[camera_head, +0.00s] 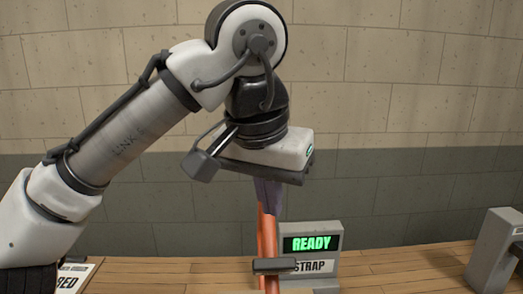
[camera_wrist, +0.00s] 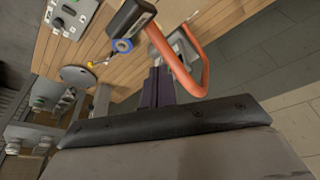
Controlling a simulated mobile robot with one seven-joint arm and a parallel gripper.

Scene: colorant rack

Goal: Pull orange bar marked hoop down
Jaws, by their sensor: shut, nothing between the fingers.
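The orange bar (camera_head: 268,240) is a bent hoop that rises from a dark grey bracket (camera_head: 285,266) in the head view. In the wrist view the orange bar (camera_wrist: 203,75) curves as an open loop beside my fingers. My gripper (camera_head: 269,205) points down with its purplish fingers at the top of the bar. It also shows in the wrist view (camera_wrist: 158,78), with the fingers together and nothing seen between them. I cannot tell whether they touch the bar. No "hoop" marking is readable.
A grey box with a green "READY" display (camera_head: 311,244) and a partly hidden "STRAP" label (camera_head: 312,267) stands by the bar. Another grey box (camera_head: 496,250) is at the far right. A blue ring (camera_wrist: 122,45) lies near the bracket. Wooden counter (camera_head: 410,262) between the boxes is clear.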

